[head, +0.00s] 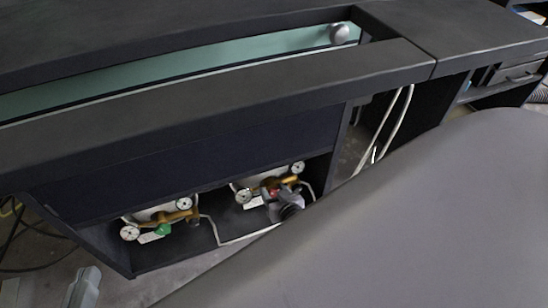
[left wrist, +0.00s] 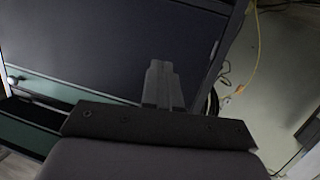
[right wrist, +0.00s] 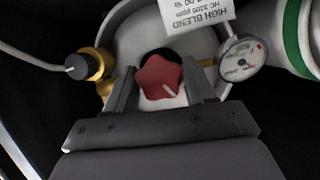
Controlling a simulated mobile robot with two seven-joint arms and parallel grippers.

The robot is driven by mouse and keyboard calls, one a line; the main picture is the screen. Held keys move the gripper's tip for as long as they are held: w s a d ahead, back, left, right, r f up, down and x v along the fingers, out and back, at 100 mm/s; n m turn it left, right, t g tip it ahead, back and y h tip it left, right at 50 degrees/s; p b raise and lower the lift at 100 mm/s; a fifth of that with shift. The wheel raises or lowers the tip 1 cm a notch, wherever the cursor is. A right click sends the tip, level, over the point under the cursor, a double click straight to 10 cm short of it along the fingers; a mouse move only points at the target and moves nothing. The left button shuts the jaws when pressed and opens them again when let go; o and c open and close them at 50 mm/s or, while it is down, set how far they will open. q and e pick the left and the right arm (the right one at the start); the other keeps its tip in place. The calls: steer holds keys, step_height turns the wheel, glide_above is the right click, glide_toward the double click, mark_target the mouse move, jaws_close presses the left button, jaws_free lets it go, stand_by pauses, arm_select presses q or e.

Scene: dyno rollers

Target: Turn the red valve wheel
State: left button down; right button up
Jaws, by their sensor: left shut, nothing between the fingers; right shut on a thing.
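The red valve wheel (right wrist: 160,77) sits on top of a white gas cylinder (right wrist: 128,40) in the right wrist view. A pale mark shows on its face. My right gripper (right wrist: 147,90) has one finger on each side of the wheel and is shut on it. In the head view, the wheel (head: 275,191) is a small red patch, partly hidden by my right gripper (head: 288,203). My left gripper (head: 85,282) is at the lower left of the head view, away from the cylinders. In the left wrist view its fingers (left wrist: 160,84) are together and empty.
A pressure gauge (right wrist: 243,58), a brass fitting with a hose (right wrist: 88,64) and a paper label (right wrist: 196,18) crowd the wheel. A second cylinder with a green wheel (head: 163,229) stands to the left in the same dark cabinet (head: 125,258). Cables (head: 14,225) hang at far left.

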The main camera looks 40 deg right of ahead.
steer(key=shift+m+y, duration=0.4)
steer(key=shift+f+m+b, duration=0.1)
steer(key=shift+m+b, duration=0.3)
steer(key=shift+d+m+t+y, duration=0.1)
steer(key=shift+m+t+y, duration=0.2)
steer(key=shift+m+y, duration=0.35)
arm_select(q)
steer(key=shift+a+r+t+b, duration=0.25)
steer(key=shift+t+b, duration=0.05)
arm_select(e)
steer(key=shift+m+y, duration=0.25)
steer(key=shift+m, duration=0.3)
arm_select(q)
steer(key=shift+f, duration=0.15)
arm_select(e)
steer(key=shift+t, duration=0.3)
steer(key=o, duration=0.9)
steer(key=shift+o, duration=0.2)
